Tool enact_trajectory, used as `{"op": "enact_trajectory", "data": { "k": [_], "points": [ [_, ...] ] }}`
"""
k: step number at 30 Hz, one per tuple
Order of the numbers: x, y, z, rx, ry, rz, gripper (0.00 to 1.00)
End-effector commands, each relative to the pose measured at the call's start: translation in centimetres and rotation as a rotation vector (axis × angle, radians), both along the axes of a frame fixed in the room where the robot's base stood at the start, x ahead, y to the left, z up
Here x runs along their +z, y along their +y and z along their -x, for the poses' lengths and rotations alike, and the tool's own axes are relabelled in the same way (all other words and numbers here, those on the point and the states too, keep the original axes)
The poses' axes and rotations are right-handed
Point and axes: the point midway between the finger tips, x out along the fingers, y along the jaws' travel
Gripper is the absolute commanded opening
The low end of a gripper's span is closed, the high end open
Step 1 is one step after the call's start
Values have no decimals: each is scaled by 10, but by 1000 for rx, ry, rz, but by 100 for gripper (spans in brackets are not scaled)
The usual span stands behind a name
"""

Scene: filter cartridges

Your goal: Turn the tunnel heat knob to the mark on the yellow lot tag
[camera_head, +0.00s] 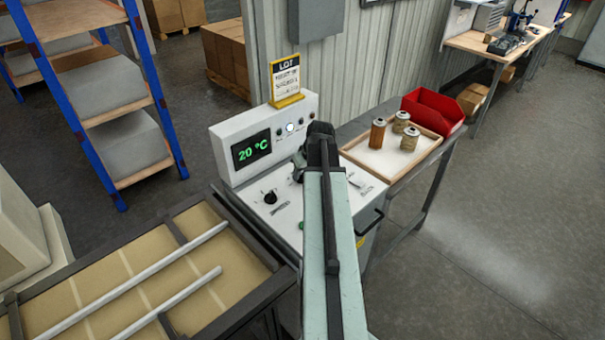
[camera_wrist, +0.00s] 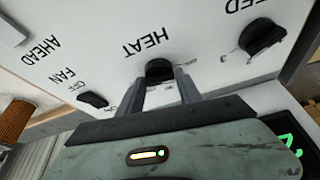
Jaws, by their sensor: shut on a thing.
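The heat knob (camera_wrist: 159,68) is black and sits beside the upside-down HEAT lettering on the white control panel (camera_wrist: 210,30) in the wrist view. My gripper (camera_wrist: 161,80) is shut on it, one finger on each side. The knob's pointer cannot be made out. In the head view my arm covers the heat knob. The yellow lot tag (camera_head: 286,81) stands on top of the panel's upright back; its writing below LOT is too small to read. The green display (camera_head: 251,149) reads 20 °C.
A second black knob (camera_wrist: 262,38) and a FAN switch (camera_wrist: 92,99) flank the heat knob. A conveyor (camera_head: 110,290) lies at lower left.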

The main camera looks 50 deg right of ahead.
Motion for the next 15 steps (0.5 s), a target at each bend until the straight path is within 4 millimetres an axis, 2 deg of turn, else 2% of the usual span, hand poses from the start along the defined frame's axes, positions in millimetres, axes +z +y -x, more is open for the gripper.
{"op": "enact_trajectory", "data": {
  "k": [8, 15],
  "points": [
    [0, 2, 0, -101, 1, -3, 1],
    [0, 3, -1, -296, 1, -2, 1]
  ]
}}
